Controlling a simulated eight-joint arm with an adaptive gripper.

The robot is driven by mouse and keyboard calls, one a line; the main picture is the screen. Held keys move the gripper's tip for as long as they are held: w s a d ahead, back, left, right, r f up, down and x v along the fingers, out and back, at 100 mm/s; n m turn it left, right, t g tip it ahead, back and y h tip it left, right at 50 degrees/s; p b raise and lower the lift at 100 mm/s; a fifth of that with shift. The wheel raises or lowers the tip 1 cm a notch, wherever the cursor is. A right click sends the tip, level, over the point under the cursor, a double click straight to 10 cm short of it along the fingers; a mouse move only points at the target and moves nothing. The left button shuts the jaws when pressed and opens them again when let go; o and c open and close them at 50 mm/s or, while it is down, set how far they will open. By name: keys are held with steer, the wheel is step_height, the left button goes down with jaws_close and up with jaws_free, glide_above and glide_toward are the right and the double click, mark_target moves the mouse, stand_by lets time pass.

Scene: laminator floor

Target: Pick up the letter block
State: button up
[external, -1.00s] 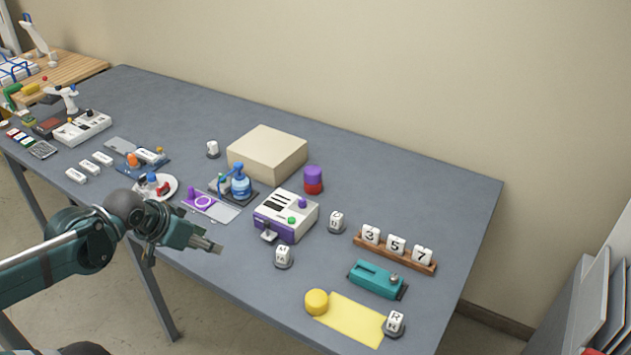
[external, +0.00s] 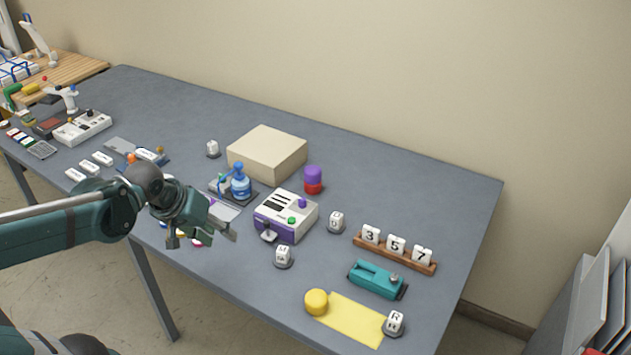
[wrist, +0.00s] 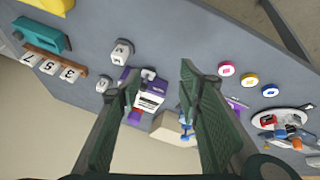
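Several white letter blocks stand on small dark bases. One block (external: 282,256) is in front of the white-and-purple machine (external: 286,217), and another (external: 336,221) is to its right. A block marked R (external: 394,322) is at the front right, and one (external: 212,148) is at the back left. The wrist view shows two of them, the front one (wrist: 122,51) and the one right of the machine (wrist: 103,84). My gripper (external: 202,238) is open and empty, left of the front block and apart from it. Its spread fingers (wrist: 160,72) show in the wrist view.
A number rack (external: 398,256) with 3, 5, 7 and a teal device (external: 376,279) are at right. A yellow mat (external: 355,320) lies at the front. A beige box (external: 267,154) stands behind the machine. Coloured discs (wrist: 248,80) and a white plate (wrist: 282,122) are near my gripper.

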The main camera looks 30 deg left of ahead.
steer(key=w+d+n+g+p, duration=0.1)
steer(key=w+d+n+p, duration=0.1)
steer(key=w+n+p, duration=0.15)
steer(key=n+g+h+p, duration=0.3)
steer(key=n+p, duration=0.5)
steer(key=n, duration=0.3)
glide_toward(281, 249)
steer(key=f, duration=0.1)
steer(key=shift+w+d+f+n+g+h+p, duration=0.15)
steer(key=shift+w+f+n+g+p, duration=0.15)
steer(key=shift+f+n+p, duration=0.25)
steer(key=shift+w+f+n+g+h+p, duration=0.15)
steer(key=shift+w+f+n+g+p, duration=0.05)
steer(key=shift+w+f+n+p, duration=0.25)
steer(key=shift+s, duration=0.1)
steer(key=shift+x, duration=1.3)
steer(key=shift+d+b, duration=0.1)
steer(key=shift+b, duration=0.2)
steer(key=shift+s+b+x, duration=0.2)
steer(key=shift+b+x, duration=0.15)
steer(key=shift+x, duration=2.2)
steer(key=shift+w+d, duration=0.15)
